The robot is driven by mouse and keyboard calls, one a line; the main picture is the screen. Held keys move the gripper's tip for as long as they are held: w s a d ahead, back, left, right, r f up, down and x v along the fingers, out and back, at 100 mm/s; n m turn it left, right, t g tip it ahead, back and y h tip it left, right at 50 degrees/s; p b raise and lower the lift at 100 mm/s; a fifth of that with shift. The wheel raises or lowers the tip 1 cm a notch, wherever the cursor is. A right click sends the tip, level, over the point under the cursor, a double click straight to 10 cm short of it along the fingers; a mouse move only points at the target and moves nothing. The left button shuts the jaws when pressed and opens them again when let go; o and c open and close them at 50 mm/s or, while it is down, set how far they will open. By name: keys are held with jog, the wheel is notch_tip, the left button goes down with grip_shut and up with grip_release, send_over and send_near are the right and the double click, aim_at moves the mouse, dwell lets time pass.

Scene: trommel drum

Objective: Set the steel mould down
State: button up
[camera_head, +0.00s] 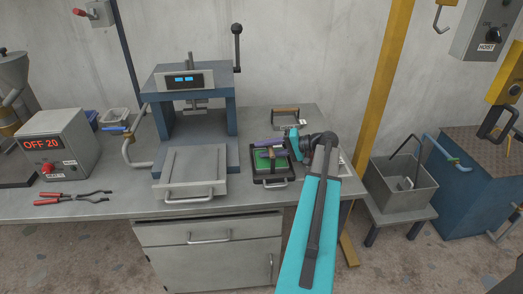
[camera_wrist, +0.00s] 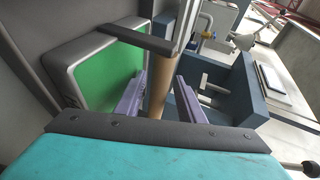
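The steel mould is a grey rounded frame with a green face (camera_wrist: 110,65) in the wrist view. A dark bracket joins it to a tan round handle (camera_wrist: 160,75). My gripper's purple fingers (camera_wrist: 160,92) lie on both sides of this handle and look shut on it. In the head view my gripper (camera_head: 277,147) is over the right part of the bench. The green of the mould (camera_head: 264,158) shows just below it, at a dark tray-like frame (camera_head: 272,181). My gripper partly hides the mould. I cannot tell whether the mould touches what is under it.
A blue press (camera_head: 163,110) with a grey plate (camera_head: 190,171) stands left of the mould. A flat piece with a brown handle (camera_head: 285,111) lies behind. A control box (camera_head: 57,146) and pliers (camera_head: 75,198) are farther left. A yellow post (camera_head: 382,100) and grey bin (camera_head: 400,192) stand right.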

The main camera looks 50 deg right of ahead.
jog(key=p+v, duration=0.1)
jog(key=v, duration=0.9)
jog(key=shift+s+d, duration=0.15)
jog(key=shift+s, duration=0.15)
jog(key=shift+w, duration=0.1)
